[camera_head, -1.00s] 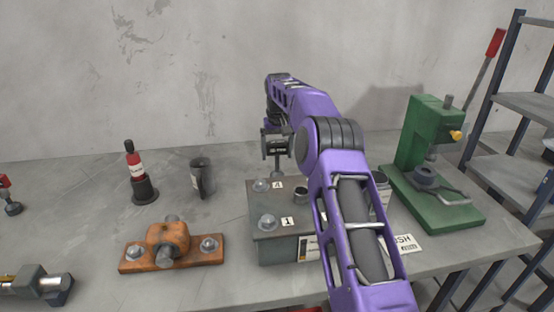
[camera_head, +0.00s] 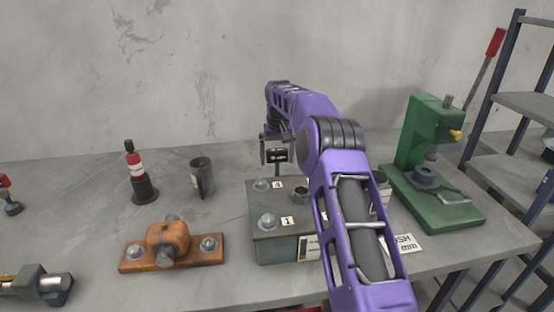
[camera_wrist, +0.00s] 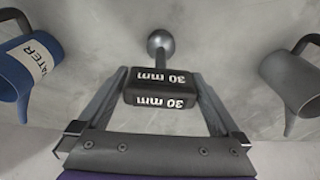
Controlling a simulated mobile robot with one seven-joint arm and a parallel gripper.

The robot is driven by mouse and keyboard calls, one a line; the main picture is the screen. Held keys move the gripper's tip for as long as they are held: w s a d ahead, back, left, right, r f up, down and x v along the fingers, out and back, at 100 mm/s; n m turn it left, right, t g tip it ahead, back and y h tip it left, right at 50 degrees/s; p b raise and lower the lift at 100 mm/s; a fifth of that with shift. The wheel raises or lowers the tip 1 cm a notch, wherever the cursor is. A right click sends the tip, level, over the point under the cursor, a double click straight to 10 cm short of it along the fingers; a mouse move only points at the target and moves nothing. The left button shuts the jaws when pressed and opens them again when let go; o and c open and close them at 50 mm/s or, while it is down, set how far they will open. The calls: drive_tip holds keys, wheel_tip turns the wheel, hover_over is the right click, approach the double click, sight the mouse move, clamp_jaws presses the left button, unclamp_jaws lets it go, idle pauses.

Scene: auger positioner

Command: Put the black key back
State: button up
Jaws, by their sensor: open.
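The black key (camera_wrist: 161,88) is a black block lettered "30 mm", shown large in the wrist view. A grey stem with a round end (camera_wrist: 160,42) shows beyond it. In the head view the key (camera_head: 277,155) is up above the back of the table, behind the grey box. My gripper (camera_wrist: 160,76) is open, with one finger on each side of the key. The fingers look close to its sides; I cannot tell whether they touch. In the head view my gripper (camera_head: 273,148) is partly hidden by my arm.
The grey box (camera_head: 264,247) has numbered studs on top; my arm hides its right part. A green press (camera_head: 420,150) stands right. A blue water can (camera_wrist: 35,65) and a grey can (camera_wrist: 290,75) flank the wrist view.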

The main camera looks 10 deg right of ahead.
wheel_tip(320, 180, up, 12)
drive_tip(key=s, duration=0.1)
drive_tip(key=shift+s+f, duration=0.25)
drive_tip(key=shift+s, duration=0.15)
